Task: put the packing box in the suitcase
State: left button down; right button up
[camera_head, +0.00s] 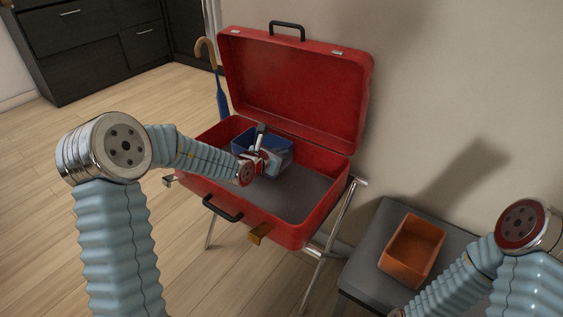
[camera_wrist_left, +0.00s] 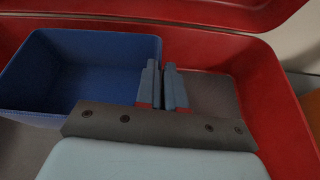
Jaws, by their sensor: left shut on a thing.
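The red suitcase (camera_head: 295,90) stands open on a folding rack, its lid raised at the back. A blue open-topped box (camera_head: 242,142) is inside the left part of the suitcase. My left gripper (camera_head: 266,157) is over the suitcase, shut on the box's wall. In the left wrist view, the two fingers (camera_wrist_left: 162,88) pinch the right wall of the blue box (camera_wrist_left: 75,75), and the box looks empty. Whether the box's underside touches the suitcase floor is hidden. My right arm shows at the lower right, but its gripper is out of the picture.
An orange open box (camera_head: 413,250) sits on a grey bench (camera_head: 375,240) at the right. A blue umbrella with a curved wooden handle (camera_head: 208,50) stands behind the suitcase's left side. The suitcase floor (camera_head: 300,193) is bare right of the blue box. Dark drawers (camera_head: 90,45) stand at the back left.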

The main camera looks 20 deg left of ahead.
pick_arm(q)
jog(key=shift+w+f, duration=0.4)
jog(key=shift+f, duration=1.6)
jog(key=shift+f, duration=0.1)
jog(key=c, duration=1.2)
grip_release()
jog(key=shift+c, duration=0.2)
jog(key=shift+s+r, duration=0.1)
jog(key=shift+r, duration=0.1)
jog(key=v, duration=1.1)
jog(key=shift+s+a, duration=0.2)
jog(key=shift+s, duration=0.2)
